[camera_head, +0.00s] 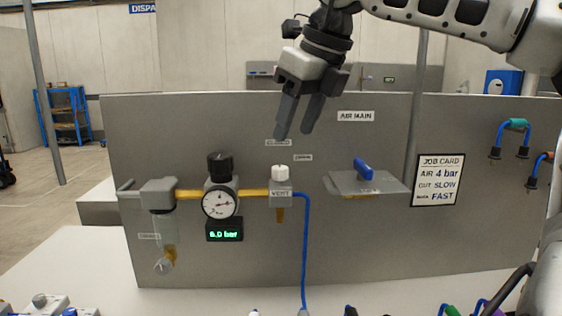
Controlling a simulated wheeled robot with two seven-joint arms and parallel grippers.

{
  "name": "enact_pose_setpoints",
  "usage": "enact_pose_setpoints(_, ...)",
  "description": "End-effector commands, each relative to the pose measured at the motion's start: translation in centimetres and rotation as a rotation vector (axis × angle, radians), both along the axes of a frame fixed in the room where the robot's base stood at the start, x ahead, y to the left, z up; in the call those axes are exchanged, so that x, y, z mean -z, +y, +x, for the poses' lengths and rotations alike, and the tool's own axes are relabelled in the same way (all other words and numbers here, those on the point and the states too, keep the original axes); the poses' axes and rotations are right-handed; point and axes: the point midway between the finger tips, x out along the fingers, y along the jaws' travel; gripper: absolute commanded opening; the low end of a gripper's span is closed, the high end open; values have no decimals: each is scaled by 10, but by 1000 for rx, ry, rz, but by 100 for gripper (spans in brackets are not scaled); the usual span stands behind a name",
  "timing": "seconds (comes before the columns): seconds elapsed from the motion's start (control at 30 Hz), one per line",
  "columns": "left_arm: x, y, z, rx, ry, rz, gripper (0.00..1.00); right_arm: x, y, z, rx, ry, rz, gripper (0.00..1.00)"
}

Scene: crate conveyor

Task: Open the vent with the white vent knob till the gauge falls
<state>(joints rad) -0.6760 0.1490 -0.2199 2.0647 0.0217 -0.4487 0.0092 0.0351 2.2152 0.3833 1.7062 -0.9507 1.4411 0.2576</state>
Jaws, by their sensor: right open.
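The white vent knob (279,171) sits on top of the grey block labelled VENT, on the yellow pipe along the grey panel. The round gauge (219,203) is to its left, with a digital display (224,229) below it that appears to read 6.0 bar. My right gripper (298,134) comes down from the top, open and empty. Its fingertips are above and slightly right of the knob in the picture, apart from it. My left gripper is not in view.
A black knob (220,166) stands above the gauge. A blue handle (363,169) on a grey plate (340,184) is to the right. A blue hose (305,250) runs down from the vent block. A job card (438,180) reads AIR 4 bar.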

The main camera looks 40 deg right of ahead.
Motion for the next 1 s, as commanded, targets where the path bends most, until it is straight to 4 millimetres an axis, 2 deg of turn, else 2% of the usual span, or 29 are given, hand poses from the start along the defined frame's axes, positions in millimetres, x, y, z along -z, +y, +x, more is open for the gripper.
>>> enact_pose_setpoints(0.03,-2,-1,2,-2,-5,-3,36,12,1,4,-2,5,2,49)
enact_pose_setpoints(0.2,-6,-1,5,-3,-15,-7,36,42,2,17,-1,3,2,49)
enact_pose_setpoints(0.4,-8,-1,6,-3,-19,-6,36,65,2,27,1,1,1,49)
enact_pose_setpoints(0.8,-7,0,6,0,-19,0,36,72,3,30,1,-1,0,49)
enact_pose_setpoints(0.83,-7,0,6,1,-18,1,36,72,3,30,1,-1,0,43)
enact_pose_setpoints(0.97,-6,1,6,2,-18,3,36,71,2,30,0,-1,0,7)
enact_pose_setpoints(1.0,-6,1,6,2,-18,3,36,71,2,30,0,-1,0,4)
